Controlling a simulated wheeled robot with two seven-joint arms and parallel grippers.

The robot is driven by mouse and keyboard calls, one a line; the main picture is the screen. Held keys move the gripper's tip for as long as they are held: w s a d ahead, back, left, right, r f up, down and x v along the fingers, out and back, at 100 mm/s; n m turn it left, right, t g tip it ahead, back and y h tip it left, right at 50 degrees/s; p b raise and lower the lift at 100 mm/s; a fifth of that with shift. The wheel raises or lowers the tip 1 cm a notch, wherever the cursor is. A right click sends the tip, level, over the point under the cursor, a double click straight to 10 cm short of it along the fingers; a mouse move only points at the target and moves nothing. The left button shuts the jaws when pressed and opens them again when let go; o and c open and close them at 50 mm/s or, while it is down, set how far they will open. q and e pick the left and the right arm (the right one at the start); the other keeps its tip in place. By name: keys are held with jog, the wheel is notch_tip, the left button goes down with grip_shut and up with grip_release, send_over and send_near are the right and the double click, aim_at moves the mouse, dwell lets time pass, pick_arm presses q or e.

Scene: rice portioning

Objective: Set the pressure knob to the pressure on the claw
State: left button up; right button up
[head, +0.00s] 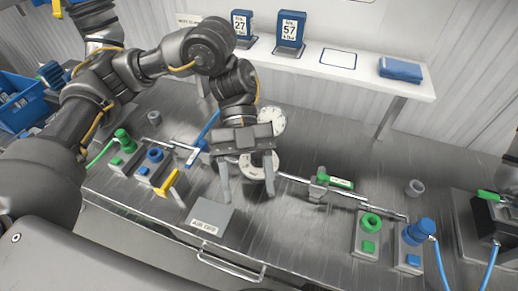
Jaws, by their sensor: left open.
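A round white dial (262,171) lies on the metal bench under my left gripper, and the gripper hides part of it; this may be the pressure knob's scale. A second white round gauge (271,121) stands just behind it. My left gripper (247,187) is open, pointing down, with its fingers apart in front of the dial; whether they touch anything I cannot tell. A black device (492,215) with green and blue hoses stands at the right edge; whether it is the claw I cannot tell. Blue stands show 27 (240,25) and 57 (290,30). My right gripper does not show.
A grey labelled block (212,217) stands at the bench's front. Green and blue fittings stand at left (124,138) and right (419,230). A yellow lever (168,183) is left of the gripper. A white shelf (350,72) runs behind, with a blue cloth-like pack (400,69).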

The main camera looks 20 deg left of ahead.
pick_arm(q)
jog(key=s+h+p, duration=0.1)
jog(key=s+p, duration=0.1)
jog(key=p, duration=0.1)
pick_arm(e)
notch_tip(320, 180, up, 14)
jog(key=p, duration=0.9)
pick_arm(q)
jog(key=n+t+b, duration=0.1)
jog(key=n+t, duration=1.6)
jog(key=n, duration=0.5)
send_near(258, 154)
jog(key=b+x, duration=0.3)
jog(key=x, duration=0.7)
jog(key=shift+w+d+f+b, duration=0.1)
jog(key=shift+w+f+b, duration=0.1)
jog(key=shift+b, duration=0.15)
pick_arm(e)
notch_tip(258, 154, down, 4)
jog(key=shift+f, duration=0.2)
pick_arm(q)
jog(key=shift+s, duration=0.1)
